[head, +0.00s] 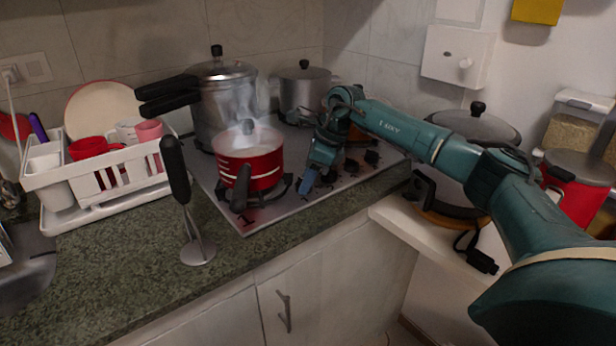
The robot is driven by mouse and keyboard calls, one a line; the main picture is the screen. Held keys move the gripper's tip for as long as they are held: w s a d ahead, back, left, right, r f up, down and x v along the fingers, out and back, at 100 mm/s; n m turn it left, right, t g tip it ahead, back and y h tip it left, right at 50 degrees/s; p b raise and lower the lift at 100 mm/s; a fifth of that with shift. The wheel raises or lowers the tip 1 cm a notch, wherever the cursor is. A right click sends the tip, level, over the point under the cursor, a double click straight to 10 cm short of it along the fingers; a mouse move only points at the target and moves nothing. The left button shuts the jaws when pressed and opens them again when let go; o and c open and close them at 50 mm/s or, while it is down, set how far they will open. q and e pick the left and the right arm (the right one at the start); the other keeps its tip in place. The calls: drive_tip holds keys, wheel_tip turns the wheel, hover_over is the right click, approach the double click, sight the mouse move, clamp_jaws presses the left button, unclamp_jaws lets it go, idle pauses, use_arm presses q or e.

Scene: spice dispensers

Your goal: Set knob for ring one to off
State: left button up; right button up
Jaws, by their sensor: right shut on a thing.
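The stove top (275,213) is set in the counter, with several dark knobs along its right part. One knob (371,157) shows to the right of my gripper, and another knob (351,165) is close beside it. My right gripper (308,183) reaches down over the knob area with its blue fingers low at the stove surface. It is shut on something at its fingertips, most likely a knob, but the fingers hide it. I cannot tell which ring that knob serves or its setting. My left gripper is not in view.
A steaming red pot (250,165) stands on the front ring, left of my gripper. A pressure cooker (222,105) and a steel pot (302,88) stand behind. A hand blender (190,205) stands upright near the stove's left edge. A white dish rack (95,182) is at left.

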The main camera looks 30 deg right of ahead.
drive_tip(key=shift+w+r, duration=0.1)
drive_tip(key=o, duration=1)
drive_tip(key=v, duration=1.3)
